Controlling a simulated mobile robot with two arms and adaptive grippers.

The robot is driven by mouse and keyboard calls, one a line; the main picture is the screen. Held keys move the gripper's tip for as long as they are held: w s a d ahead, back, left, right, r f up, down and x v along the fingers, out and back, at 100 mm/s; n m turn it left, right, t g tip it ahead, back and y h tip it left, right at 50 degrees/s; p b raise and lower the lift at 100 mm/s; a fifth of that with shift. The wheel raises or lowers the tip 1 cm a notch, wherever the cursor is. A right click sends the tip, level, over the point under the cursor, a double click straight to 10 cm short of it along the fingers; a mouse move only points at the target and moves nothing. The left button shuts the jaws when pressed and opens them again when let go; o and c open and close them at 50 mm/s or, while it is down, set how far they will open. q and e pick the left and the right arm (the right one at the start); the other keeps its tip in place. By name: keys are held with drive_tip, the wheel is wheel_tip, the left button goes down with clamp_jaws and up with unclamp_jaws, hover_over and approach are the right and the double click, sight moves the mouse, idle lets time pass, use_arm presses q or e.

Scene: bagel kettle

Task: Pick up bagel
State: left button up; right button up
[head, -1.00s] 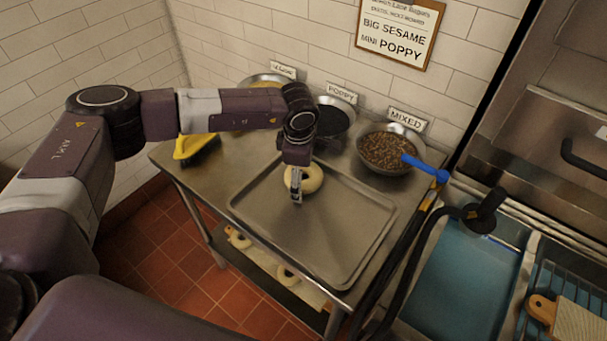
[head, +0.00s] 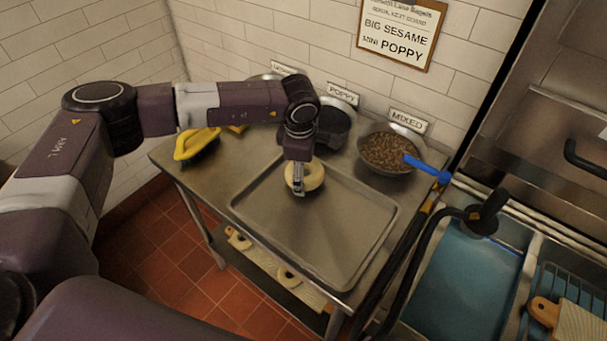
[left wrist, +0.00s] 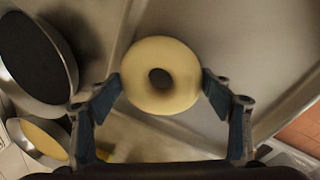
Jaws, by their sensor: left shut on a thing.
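A pale, ring-shaped bagel (head: 313,176) is at the far end of the metal tray (head: 322,238) in the head view. My left gripper (head: 299,188) points down and is shut on the bagel. In the left wrist view, the bagel (left wrist: 160,52) sits between the two blue fingertips of my left gripper (left wrist: 162,84), one on each side of its outer edge. Its centre hole is clear. I cannot tell whether the bagel touches the tray or hangs just above it. My right gripper is not in view.
Bowls labelled poppy (head: 333,127) and mixed (head: 388,152) stand behind the tray. My arm mostly hides another bowl. A yellow object (head: 195,143) lies at the table's left. Bagels on boards (head: 308,292) lie on the lower shelf. Most of the tray is bare.

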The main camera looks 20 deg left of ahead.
use_arm(q)
wheel_tip(320, 180, up, 18)
drive_tip(key=b, duration=0.4)
drive_tip(key=shift+r, duration=0.25)
